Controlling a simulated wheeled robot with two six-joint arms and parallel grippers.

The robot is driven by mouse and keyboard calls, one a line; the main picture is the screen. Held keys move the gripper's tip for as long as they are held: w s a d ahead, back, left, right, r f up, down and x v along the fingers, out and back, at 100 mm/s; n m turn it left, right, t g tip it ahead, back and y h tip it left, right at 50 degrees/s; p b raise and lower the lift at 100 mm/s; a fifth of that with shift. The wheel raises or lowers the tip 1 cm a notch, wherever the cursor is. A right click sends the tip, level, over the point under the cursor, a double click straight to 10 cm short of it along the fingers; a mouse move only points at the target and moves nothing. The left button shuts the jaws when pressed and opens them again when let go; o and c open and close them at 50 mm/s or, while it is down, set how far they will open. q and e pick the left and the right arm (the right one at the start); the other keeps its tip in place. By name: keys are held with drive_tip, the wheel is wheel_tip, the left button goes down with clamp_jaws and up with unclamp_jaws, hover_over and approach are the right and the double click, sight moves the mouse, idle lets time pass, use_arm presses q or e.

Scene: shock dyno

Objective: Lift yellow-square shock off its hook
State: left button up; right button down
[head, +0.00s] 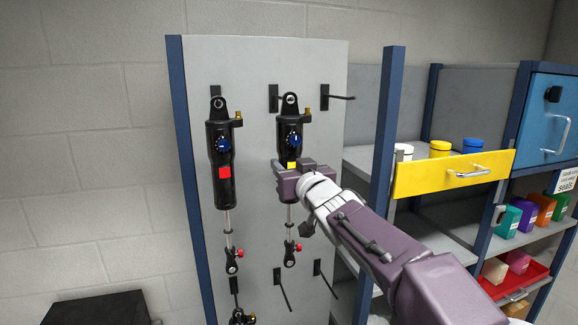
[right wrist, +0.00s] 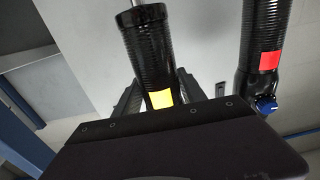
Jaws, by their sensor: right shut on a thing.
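The yellow-square shock (head: 289,137) is a black cylinder with a blue knob and a yellow square, upright at a hook (head: 274,97) near the top of the grey panel. Its top eye is level with the hook. I cannot tell whether the eye is still around the hook. My right gripper (head: 290,178) is shut on the shock's body at the yellow square, hiding part of it. In the right wrist view the black body and yellow square (right wrist: 161,99) sit between the fingers. My left gripper is not in view.
A red-square shock (head: 221,150) hangs just left, close to my right gripper; it also shows in the right wrist view (right wrist: 263,65). An empty hook (head: 336,97) is at upper right. A blue post (head: 388,130) and an open yellow drawer (head: 440,175) stand right of the panel.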

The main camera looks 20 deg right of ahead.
sight(293, 166)
drive_tip(key=shift+s+r, duration=0.3)
drive_tip(key=shift+s, duration=0.45)
drive_tip(key=shift+s, duration=0.7)
drive_tip(key=shift+w, duration=0.1)
drive_tip(key=shift+s, duration=0.6)
